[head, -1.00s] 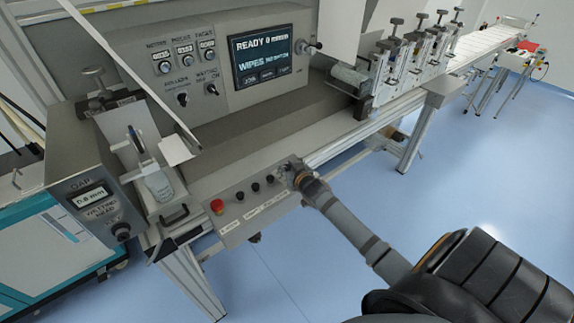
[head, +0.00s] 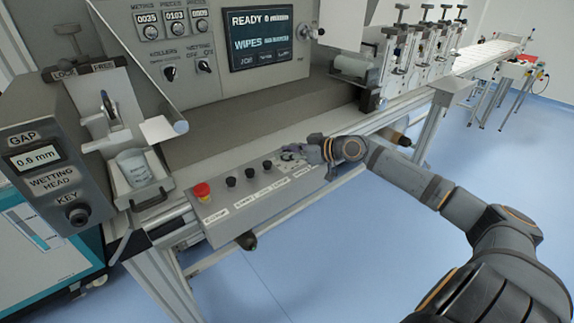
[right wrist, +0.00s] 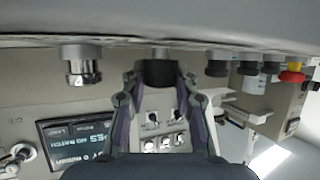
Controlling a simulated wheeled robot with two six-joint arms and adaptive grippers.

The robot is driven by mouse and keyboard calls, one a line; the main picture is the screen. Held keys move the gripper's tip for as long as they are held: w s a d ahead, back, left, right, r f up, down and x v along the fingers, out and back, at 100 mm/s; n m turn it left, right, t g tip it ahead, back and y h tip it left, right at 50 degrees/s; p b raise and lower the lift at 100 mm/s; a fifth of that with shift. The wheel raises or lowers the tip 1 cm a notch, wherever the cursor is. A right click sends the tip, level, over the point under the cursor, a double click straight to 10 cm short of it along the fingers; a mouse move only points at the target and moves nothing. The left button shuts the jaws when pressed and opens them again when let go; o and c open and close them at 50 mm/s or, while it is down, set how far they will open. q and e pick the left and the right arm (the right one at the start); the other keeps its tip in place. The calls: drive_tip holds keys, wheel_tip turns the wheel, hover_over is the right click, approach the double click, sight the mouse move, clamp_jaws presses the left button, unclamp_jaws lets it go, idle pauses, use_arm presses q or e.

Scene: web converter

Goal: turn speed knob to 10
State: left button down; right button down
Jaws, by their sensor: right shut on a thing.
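The speed knob shows as a black round knob (right wrist: 160,72) in the right wrist view, between the two fingers of my right gripper (right wrist: 159,78). The gripper is shut on its sides. In the head view my right gripper (head: 312,150) is at the right end of the sloped grey control box (head: 225,212). There its fingers and wrist largely cover the knob, and part of a white dial marking shows beside them. I cannot read the knob's pointer or scale. My left gripper is not in view.
A red stop button (head: 202,191) and several black buttons (head: 250,173) sit left of the gripper on the same box. A silver-and-black cylinder (right wrist: 82,70) stands on the knob's other side. The display (head: 258,40) reads READY. Open blue floor (head: 330,250) lies in front.

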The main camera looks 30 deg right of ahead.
idle(0.5)
drive_tip(key=c, duration=1)
unclamp_jaws()
drive_tip(key=shift+r, duration=0.25)
wheel_tip(320, 180, up, 9)
drive_tip(key=shift+r, duration=0.2)
